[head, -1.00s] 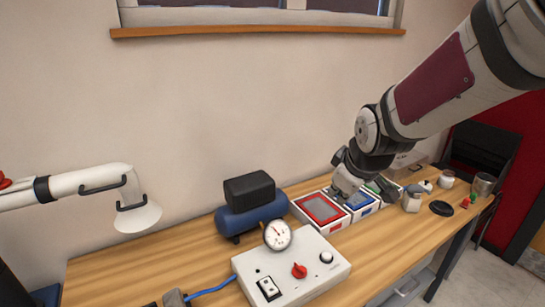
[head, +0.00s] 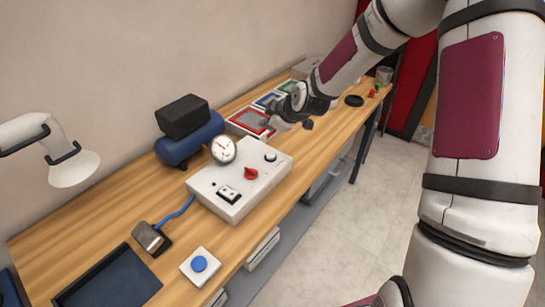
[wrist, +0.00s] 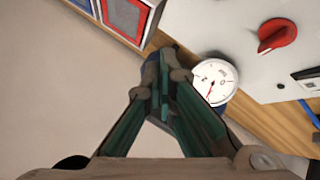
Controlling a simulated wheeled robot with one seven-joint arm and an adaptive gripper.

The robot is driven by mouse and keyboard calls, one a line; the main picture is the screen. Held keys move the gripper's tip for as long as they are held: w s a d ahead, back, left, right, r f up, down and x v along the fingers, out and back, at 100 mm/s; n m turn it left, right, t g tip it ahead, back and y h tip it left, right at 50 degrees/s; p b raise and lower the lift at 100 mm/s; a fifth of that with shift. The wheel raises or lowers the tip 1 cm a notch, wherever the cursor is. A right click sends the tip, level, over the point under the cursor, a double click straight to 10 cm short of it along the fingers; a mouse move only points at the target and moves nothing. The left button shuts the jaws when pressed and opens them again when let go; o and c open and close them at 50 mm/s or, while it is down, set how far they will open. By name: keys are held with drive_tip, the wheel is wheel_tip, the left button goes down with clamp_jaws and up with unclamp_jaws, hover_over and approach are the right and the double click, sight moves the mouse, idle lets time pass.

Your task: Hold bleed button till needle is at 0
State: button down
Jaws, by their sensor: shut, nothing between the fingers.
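A white control box (head: 240,185) on the bench carries a round gauge (head: 223,149), a red knob (head: 251,173), a black-and-white switch (head: 229,194) and a small round button (head: 270,156). A blue button (head: 200,263) sits on a separate white block. I cannot read which button is the bleed button. In the wrist view the gauge (wrist: 215,82) shows a red needle pointing down and left; its exact reading is unclear. My gripper (head: 272,124) is shut and empty, in the air near the red-framed tray, apart from both buttons. It also shows in the wrist view (wrist: 163,85).
A blue tank (head: 189,138) with a black block on top stands behind the box. Red (head: 250,122), blue and green trays line the bench's far part. A dark tray (head: 108,283) and a lamp-like white hood (head: 73,168) are at left.

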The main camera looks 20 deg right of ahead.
sight(269, 156)
drive_tip(key=shift+f, duration=0.1)
drive_tip(key=shift+f+b, duration=1.95)
drive_tip(key=shift+f, duration=2.35)
drive_tip(key=shift+f, duration=0.1)
drive_tip(key=shift+f, duration=0.3)
